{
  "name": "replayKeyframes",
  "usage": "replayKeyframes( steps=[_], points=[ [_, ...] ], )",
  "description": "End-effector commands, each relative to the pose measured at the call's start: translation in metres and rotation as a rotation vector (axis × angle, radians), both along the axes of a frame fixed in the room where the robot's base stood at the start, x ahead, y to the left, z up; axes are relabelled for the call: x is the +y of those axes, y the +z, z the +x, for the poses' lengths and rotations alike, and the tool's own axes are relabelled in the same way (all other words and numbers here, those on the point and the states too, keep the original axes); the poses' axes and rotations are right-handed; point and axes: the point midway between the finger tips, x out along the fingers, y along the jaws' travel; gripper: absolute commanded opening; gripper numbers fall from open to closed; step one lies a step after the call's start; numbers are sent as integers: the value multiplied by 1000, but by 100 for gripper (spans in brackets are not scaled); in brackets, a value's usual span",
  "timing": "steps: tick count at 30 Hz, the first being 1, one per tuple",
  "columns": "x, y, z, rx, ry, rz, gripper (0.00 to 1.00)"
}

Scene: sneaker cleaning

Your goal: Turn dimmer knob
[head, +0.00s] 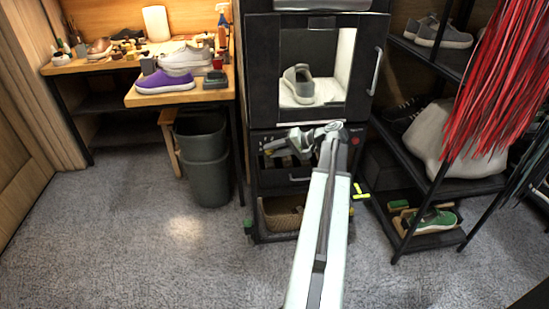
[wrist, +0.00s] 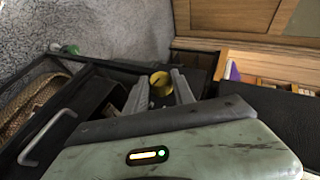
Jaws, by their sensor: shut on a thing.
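A round yellow knob (wrist: 160,84) with a dark mark on its face shows in the wrist view, between my two grey fingers. My gripper (wrist: 157,90) is closed on it, one finger on each side. In the head view my gripper (head: 270,151) reaches left across the front of the black cabinet (head: 262,75), just under its lit compartment. I cannot make out the knob in the head view.
A grey sneaker (head: 299,82) stands in the lit compartment. A grey bin (head: 205,165) stands left, a shoe rack (head: 412,175) right. The carpet in front is clear.

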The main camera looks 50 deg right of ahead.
Motion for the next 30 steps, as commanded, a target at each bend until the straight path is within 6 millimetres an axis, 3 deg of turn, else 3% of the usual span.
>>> replayKeyframes(
  steps=[1,12,27,28,30],
  points=[
    [0,-11,-3,-9,4,20,0],
    [0,-8,-4,-94,6,126,0],
    [1,-5,-3,-107,6,140,0],
    [1,-5,-3,-107,6,140,35],
    [0,-5,-3,-109,6,140,52]
  ],
)
